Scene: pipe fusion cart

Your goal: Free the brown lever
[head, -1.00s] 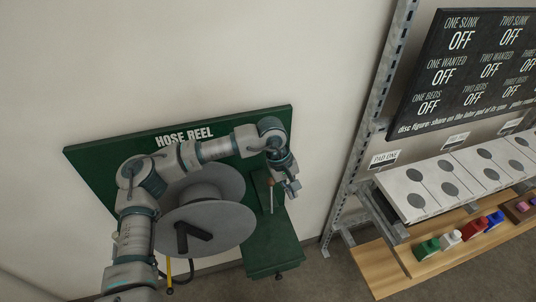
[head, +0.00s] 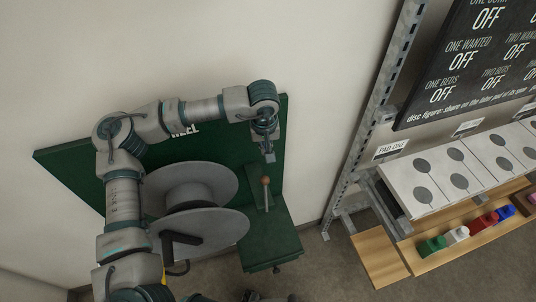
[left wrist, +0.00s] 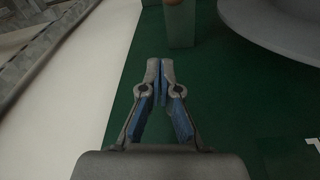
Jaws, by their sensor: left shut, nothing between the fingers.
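The brown lever is a thin upright rod with a brown knob (head: 265,181), on the green box at the right side of the hose reel board. My left gripper (head: 269,157) is just above the knob in the head view, in front of the green board, and looks apart from it. In the left wrist view the left gripper (left wrist: 160,65) has its fingertips together with nothing between them. A green block (left wrist: 180,25) is beyond the tips, with a bit of brown (left wrist: 175,2) at the picture's top edge, probably the knob. My right gripper is not in view.
The grey hose reel (head: 205,228) with its black crank (head: 182,241) is left of the lever, under my left arm. A metal rack upright (head: 372,120), a wooden shelf (head: 380,258) and a white pad panel (head: 428,182) stand right. Floor shows between.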

